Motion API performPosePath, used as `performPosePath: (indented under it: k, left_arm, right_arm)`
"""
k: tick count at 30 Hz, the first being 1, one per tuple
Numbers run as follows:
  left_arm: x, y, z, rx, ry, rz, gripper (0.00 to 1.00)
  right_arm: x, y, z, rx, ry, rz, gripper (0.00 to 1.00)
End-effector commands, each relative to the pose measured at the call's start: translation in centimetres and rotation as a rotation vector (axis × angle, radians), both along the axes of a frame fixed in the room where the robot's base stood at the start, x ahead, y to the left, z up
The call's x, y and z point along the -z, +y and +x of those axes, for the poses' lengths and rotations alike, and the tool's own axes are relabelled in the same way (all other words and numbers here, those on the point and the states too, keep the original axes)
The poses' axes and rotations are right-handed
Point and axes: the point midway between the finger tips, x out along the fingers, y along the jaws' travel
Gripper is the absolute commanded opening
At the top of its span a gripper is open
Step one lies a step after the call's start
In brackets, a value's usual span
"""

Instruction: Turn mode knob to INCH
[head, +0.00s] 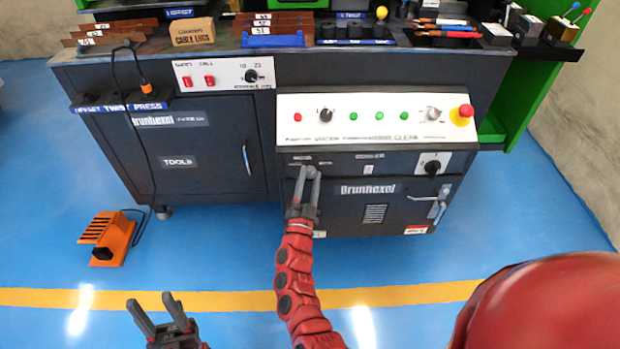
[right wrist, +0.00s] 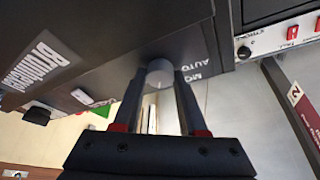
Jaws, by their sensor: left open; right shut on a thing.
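The mode knob is a small grey round knob on the dark front panel of the machine. In the right wrist view the knob (right wrist: 159,72) sits between the two fingers of my right gripper (right wrist: 160,80), near the words "AUTO" and a partly cut-off "MO". In the head view my right gripper (head: 310,175) reaches up to the panel and is shut on the knob (head: 312,170). INCH cannot be read in either view. The knob's exact pointing is hard to tell. My left gripper (head: 157,310) is open and empty, low over the blue floor.
Above the knob is a white control panel (head: 375,138) with lamps, knobs and a red emergency button (head: 463,115). A black knob on a white plate (head: 431,164) sits to the right. An orange foot pedal (head: 108,240) is on the floor at left. The floor before the machine is clear.

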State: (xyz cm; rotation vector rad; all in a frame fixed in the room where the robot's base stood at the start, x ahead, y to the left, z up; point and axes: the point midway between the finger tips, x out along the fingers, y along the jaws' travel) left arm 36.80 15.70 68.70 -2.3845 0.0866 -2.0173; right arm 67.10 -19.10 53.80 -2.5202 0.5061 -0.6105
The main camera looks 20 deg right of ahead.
Motion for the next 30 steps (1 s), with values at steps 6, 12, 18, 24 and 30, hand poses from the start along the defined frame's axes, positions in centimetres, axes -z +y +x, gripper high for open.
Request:
performPosePath:
  k: [6,12,18,24,30]
  left_arm:
    - [0.00,0.00,0.00,0.000,0.000,0.000,0.50]
    - [0.01,0.00,0.00,0.000,0.000,0.000,0.50]
    - [0.00,0.00,0.00,0.000,0.000,0.000,0.50]
    - [0.01,0.00,0.00,0.000,0.000,0.000,0.50]
    - [0.01,0.00,0.00,0.000,0.000,0.000,0.50]
  right_arm:
    - [-0.05,0.09,0.04,-0.001,-0.035,0.126,0.00]
    - [-0.08,0.09,0.04,-0.001,-0.055,0.191,0.00]
    - [-0.10,0.13,0.05,-0.002,-0.063,0.219,0.00]
    - [-0.08,0.13,0.04,-0.001,-0.064,0.223,0.00]
    - [-0.09,0.12,0.05,-0.002,-0.064,0.223,0.43]
